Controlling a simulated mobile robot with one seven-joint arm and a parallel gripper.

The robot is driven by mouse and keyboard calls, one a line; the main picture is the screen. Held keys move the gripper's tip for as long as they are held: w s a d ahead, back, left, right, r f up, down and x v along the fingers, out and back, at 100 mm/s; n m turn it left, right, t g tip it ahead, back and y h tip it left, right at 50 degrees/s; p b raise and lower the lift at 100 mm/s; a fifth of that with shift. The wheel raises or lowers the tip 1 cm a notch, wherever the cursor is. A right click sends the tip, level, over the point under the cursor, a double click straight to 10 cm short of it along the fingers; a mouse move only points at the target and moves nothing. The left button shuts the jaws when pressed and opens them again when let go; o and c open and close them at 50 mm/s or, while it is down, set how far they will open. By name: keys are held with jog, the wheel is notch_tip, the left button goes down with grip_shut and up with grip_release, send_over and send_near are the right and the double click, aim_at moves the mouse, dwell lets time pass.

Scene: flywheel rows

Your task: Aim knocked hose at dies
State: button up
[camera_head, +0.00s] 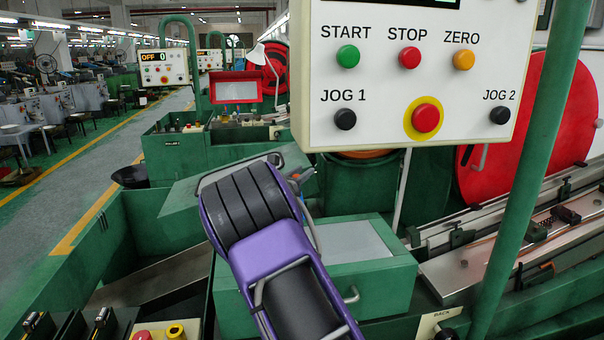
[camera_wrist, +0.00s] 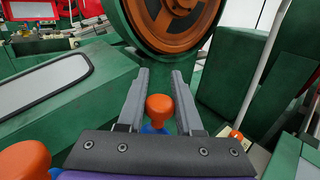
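In the wrist view, my gripper (camera_wrist: 161,76) has its two grey fingers apart. An orange nozzle-like tip (camera_wrist: 160,106) with a blue part below it shows between the fingers, with a narrow gap on each side; this looks like the end of a hose. A second orange tip (camera_wrist: 25,160) is at the lower left, outside the fingers. In the head view, my purple arm covers most of the gripper, and a small blue and orange bit (camera_head: 304,174) shows just right of it. I cannot pick out the dies for certain in either view.
A white control panel (camera_head: 378,100) hangs at the upper right beside a green post (camera_head: 530,180). A green box with a grey top (camera_head: 365,270) stands right of my arm. A dark green wheel with a copper-coloured centre (camera_wrist: 168,22) rises beyond the fingers. A machine bed (camera_head: 520,230) lies right.

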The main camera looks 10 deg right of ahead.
grip_shut()
jog(key=shift+f, duration=0.1)
dwell(0.9)
jog(key=shift+s+d+m+g+h+b, duration=0.15)
jog(key=shift+m+g+h+b, duration=0.65)
jog(key=shift+b, duration=0.4)
jog(key=o, duration=0.9)
grip_release()
jog(key=shift+c, duration=0.2)
